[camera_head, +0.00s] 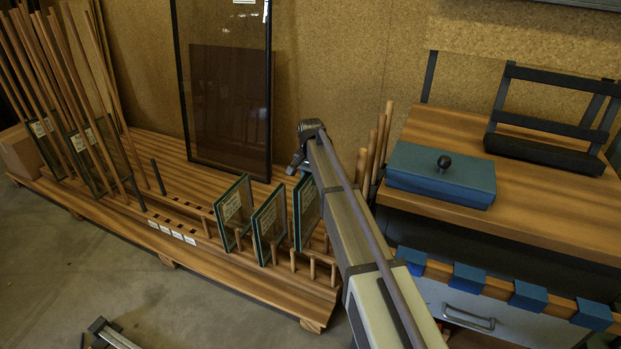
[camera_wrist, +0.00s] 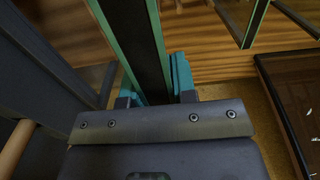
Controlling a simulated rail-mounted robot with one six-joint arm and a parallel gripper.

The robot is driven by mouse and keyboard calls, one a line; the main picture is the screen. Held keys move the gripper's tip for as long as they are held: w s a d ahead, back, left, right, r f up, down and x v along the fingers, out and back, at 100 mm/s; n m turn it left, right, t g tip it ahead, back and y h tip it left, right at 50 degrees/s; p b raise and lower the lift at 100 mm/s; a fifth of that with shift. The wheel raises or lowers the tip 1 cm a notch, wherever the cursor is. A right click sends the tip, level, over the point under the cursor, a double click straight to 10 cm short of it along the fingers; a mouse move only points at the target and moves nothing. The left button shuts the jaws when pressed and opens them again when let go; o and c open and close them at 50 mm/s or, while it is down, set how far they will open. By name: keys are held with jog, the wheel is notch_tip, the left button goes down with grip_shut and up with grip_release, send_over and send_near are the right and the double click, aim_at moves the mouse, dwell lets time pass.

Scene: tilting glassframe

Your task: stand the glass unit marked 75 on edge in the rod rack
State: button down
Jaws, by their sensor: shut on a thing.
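In the wrist view my gripper (camera_wrist: 154,88) is shut on the edge of a glass unit (camera_wrist: 138,40), with teal pads on both sides of its green glass edges and dark spacer. In the head view a glass unit (camera_head: 304,213) beside my arm seems to be this one; my arm covers part of it and my gripper is hidden. It stands near-upright over the rod rack (camera_head: 318,268); whether it touches the rack is unclear. Two labelled units, a left one (camera_head: 233,210) and a middle one (camera_head: 268,226), stand on edge among short rods. I cannot read the mark 75.
A tall dark-framed pane (camera_head: 225,90) leans on the cork wall behind. More labelled units (camera_head: 97,155) stand among long rods at left. Small cards (camera_head: 172,232) line the slotted base. A blue lidded box (camera_head: 441,175) sits on the bench (camera_head: 560,228) at right.

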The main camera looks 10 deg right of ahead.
aim_at(310, 205)
jog(key=shift+f+b, duration=8.4)
jog(key=shift+f, duration=0.25)
jog(key=shift+f+b, duration=0.4)
jog(key=c, duration=0.8)
grip_release()
jog(key=shift+c, duration=0.2)
jog(key=shift+r, duration=0.15)
notch_tip(310, 205, up, 6)
jog(key=p, duration=0.6)
jog(key=shift+a, duration=0.1)
